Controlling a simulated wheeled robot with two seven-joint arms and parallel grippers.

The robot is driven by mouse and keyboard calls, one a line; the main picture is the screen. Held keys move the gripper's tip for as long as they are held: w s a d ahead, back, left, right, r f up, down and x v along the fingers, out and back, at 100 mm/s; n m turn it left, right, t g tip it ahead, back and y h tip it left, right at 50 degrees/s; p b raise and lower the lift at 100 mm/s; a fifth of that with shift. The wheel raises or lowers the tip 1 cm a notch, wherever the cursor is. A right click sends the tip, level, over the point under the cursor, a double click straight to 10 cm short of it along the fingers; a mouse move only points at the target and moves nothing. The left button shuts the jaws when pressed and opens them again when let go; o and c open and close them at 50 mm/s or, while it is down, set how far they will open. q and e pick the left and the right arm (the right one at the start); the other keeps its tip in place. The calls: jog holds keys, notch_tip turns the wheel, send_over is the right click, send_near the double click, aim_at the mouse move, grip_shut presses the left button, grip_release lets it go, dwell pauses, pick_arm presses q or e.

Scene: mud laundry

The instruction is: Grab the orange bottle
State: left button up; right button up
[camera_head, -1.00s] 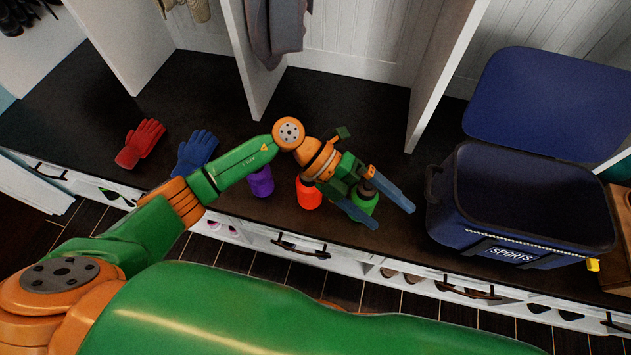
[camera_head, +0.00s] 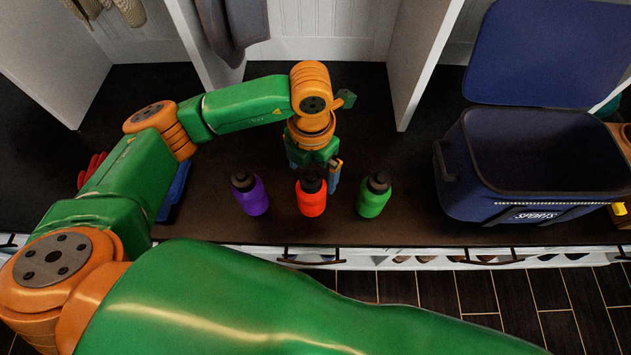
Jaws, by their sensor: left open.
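The orange bottle (camera_head: 311,203), with a dark cap, stands upright on the dark bench top between a purple bottle (camera_head: 251,201) on its left and a green bottle (camera_head: 373,203) on its right. My left gripper (camera_head: 314,176) is open, with blue fingertips pointing down just behind and above the orange bottle. One finger shows left of the bottle's cap and one right of it. I cannot tell whether the fingers touch it. My right gripper is not in view.
An open blue sports cooler (camera_head: 530,180) stands on the bench at the right. White cubby dividers (camera_head: 418,75) rise behind. Bench room is free between green bottle and cooler.

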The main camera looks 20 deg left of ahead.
pick_arm(q)
jog(key=f, duration=0.7)
jog(key=shift+s+a, duration=0.1)
jog(key=shift+a, duration=0.15)
jog(key=shift+r, duration=0.1)
jog(key=c, duration=1.3)
